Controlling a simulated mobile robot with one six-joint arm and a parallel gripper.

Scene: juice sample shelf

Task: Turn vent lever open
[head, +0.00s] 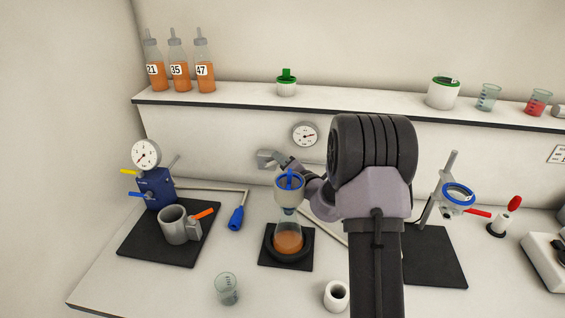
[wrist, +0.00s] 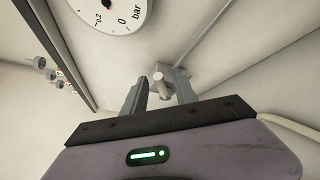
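No lever in view carries a readable vent label, so I cannot tell for certain which one is the vent lever. A blue block with a dial (head: 155,188) at the left has a yellow handle (head: 129,171) and a blue handle (head: 139,195). My gripper (head: 263,159) is near the back wall, left of and below the wall gauge (head: 304,134). In the wrist view my gripper (wrist: 160,92) has its two fingers apart. A grey round-ended fitting (wrist: 161,74) shows between and beyond them; contact cannot be told.
A flask with orange liquid (head: 288,240) and blue-topped funnel stands below my arm. A grey mug (head: 173,225) stands on the left black mat. A clear beaker (head: 227,289) is in front. Orange bottles (head: 179,72) stand on the shelf. A ring stand (head: 440,196) is at right.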

